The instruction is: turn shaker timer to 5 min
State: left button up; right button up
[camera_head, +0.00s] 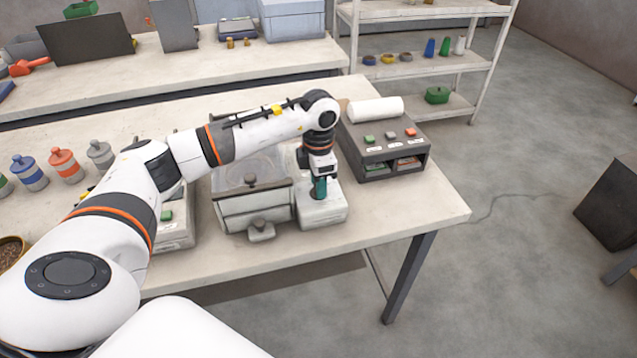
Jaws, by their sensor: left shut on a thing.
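The shaker (255,205) is a pale box with a see-through lid and a front drawer, standing on the near table. Its side housing (322,212) is at the right end of the box. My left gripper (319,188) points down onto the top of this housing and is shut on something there. The timer knob is hidden by the fingers, so its setting cannot be read. My right gripper is not in view.
A grey unit with coloured buttons (385,138) and a white roll (375,109) stands close right of my left gripper. Lidded jars (65,165) and a device with a green button (175,230) are to the left. The table's right front corner (430,215) is clear.

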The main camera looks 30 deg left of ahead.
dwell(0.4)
pick_arm(q)
jog(key=o, duration=1)
notch_tip(320, 180, up, 12)
jog(key=b, duration=0.2)
